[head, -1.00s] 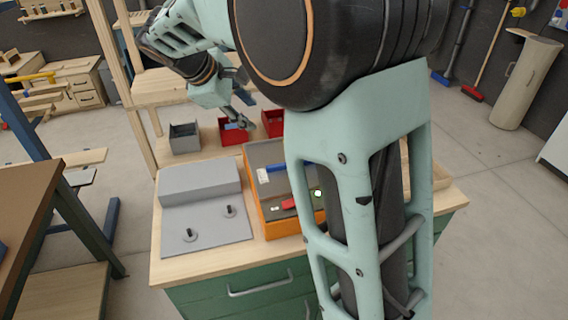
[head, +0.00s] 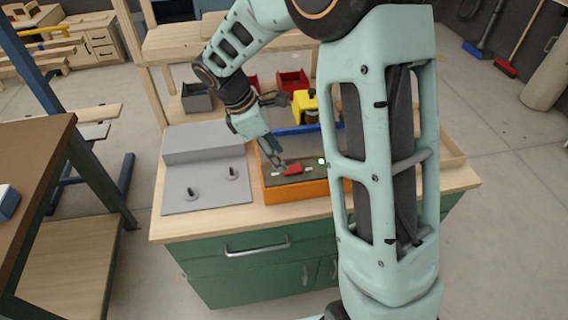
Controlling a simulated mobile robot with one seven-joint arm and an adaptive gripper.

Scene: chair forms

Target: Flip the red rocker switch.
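The red rocker switch (head: 293,169) sits on the dark top of an orange-sided box (head: 297,190) on the workbench. Small pale marks show at its left and right ends. My gripper (head: 278,166) points down over the box, its fingertips just left of and behind the switch. The fingertips overlap the switch's surroundings in the picture; whether they touch it I cannot tell. The fingers are too small to show whether they are open or shut.
A blue bar (head: 294,130) crosses the box behind the switch. A yellow and black part (head: 305,106) stands farther back. A grey panel with two small toggles (head: 207,188) lies to the left. Red bins (head: 292,80) and a grey bin (head: 196,98) are behind.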

